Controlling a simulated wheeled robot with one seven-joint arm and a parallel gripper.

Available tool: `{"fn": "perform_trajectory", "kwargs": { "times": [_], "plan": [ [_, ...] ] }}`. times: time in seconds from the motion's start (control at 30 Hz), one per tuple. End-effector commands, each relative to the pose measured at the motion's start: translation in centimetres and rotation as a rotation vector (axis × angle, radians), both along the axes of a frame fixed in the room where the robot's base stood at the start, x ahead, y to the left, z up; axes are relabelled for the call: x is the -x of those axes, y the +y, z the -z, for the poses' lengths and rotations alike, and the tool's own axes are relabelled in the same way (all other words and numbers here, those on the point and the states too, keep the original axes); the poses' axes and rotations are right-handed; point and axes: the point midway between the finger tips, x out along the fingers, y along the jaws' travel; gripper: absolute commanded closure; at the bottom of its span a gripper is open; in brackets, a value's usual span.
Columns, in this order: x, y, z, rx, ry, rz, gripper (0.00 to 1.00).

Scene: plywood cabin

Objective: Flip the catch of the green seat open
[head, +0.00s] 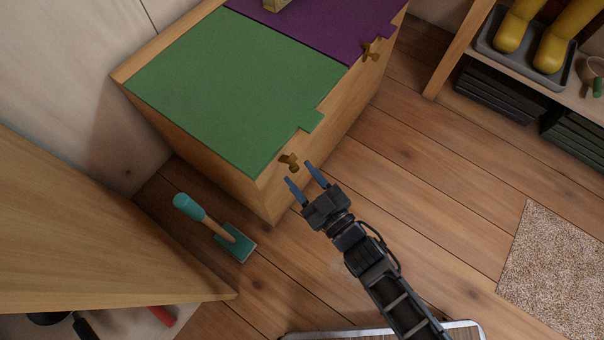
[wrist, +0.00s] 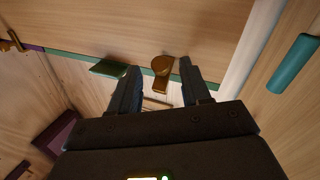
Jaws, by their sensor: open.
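The green seat (head: 235,90) is a wooden box with a green lid on top, a small tab jutting from the lid's front edge. Its brass catch (head: 290,161) sits on the front face just below the lid, near the corner. My gripper (head: 298,172) is open and empty in front of that face, its blue fingertips close to the catch. In the wrist view the catch (wrist: 161,66) shows between the two fingertips, its round end up and its narrow arm pointing down in the picture. I cannot tell whether a finger touches it.
The purple seat (head: 325,22) adjoins the green one, with its own brass catch (head: 370,52). A teal-handled tool (head: 190,207) lies on the floor at the left. A shelf with yellow boots (head: 510,35) stands at upper right. Floor right of my arm is clear up to a rug (head: 555,265).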

Motion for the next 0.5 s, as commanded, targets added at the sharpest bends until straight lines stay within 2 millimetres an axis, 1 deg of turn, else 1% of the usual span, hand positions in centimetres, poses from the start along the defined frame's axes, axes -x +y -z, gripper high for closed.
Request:
{"fn": "perform_trajectory", "kwargs": {
  "times": [0.03,0.13,0.4,0.5],
  "plan": [
    [-0.39,0.28,0.06,-0.001,-0.001,0.0,0.53],
    [-0.73,0.49,0.07,0.0,0.002,0.0,0.53],
    [-0.82,0.53,0.03,0.0,0.002,0.001,0.53],
    [-0.82,0.54,0.02,0.0,0.002,0.001,0.62]
  ]
}}
